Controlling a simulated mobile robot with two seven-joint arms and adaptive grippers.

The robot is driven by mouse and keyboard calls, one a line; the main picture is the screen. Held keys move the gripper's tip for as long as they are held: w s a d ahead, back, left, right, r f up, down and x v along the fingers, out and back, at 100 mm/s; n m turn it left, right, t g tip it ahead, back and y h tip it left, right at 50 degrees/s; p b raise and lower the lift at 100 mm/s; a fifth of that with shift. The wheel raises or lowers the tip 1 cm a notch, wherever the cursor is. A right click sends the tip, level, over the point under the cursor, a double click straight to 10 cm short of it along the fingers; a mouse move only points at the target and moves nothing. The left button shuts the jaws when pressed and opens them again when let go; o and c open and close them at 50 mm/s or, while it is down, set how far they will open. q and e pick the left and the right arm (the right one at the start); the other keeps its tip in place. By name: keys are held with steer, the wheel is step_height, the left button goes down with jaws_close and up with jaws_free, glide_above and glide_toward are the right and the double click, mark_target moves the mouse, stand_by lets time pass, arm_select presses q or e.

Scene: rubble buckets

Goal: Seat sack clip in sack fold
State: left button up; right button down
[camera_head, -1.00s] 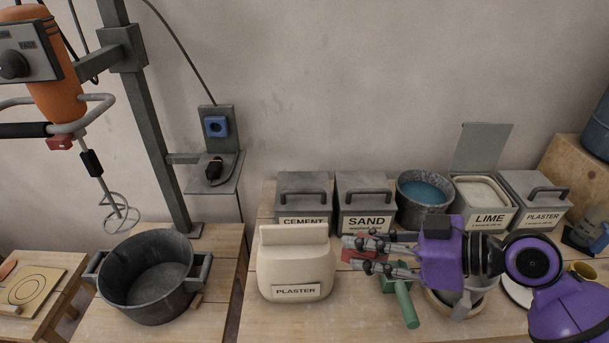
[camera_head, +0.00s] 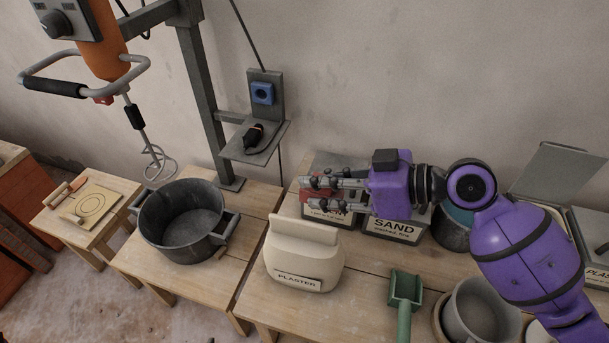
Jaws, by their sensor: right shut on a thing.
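The cream plaster sack (camera_head: 303,262) stands on the bench, its flat folded top (camera_head: 303,238) upright. My right gripper (camera_head: 310,193), on the purple arm, reaches in from the right, its fingers pointing left. It is shut on a small red thing (camera_head: 318,194), which I take to be the sack clip and which the fingers partly cover. In the picture they are above the sack's fold, in front of the cement bin; clip and fold look apart. My left gripper is not in view.
The cement and sand (camera_head: 396,228) bins stand behind the sack, partly hidden by my right arm. A green scoop (camera_head: 404,290) and a grey pot (camera_head: 482,310) are to the right. A black bucket (camera_head: 183,220) stands left under the mixer (camera_head: 100,55).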

steer(key=a, duration=0.1)
steer(key=s+a+n+g, duration=0.1)
steer(key=a, duration=0.1)
steer(key=shift+a+f, duration=0.2)
steer(key=shift+a, duration=0.1)
step_height(320, 180, down, 3)
steer(key=shift+f+b, duration=0.15)
steer(key=shift+b, duration=0.8)
steer(key=shift+s+f, duration=0.1)
steer(key=shift+f, duration=0.15)
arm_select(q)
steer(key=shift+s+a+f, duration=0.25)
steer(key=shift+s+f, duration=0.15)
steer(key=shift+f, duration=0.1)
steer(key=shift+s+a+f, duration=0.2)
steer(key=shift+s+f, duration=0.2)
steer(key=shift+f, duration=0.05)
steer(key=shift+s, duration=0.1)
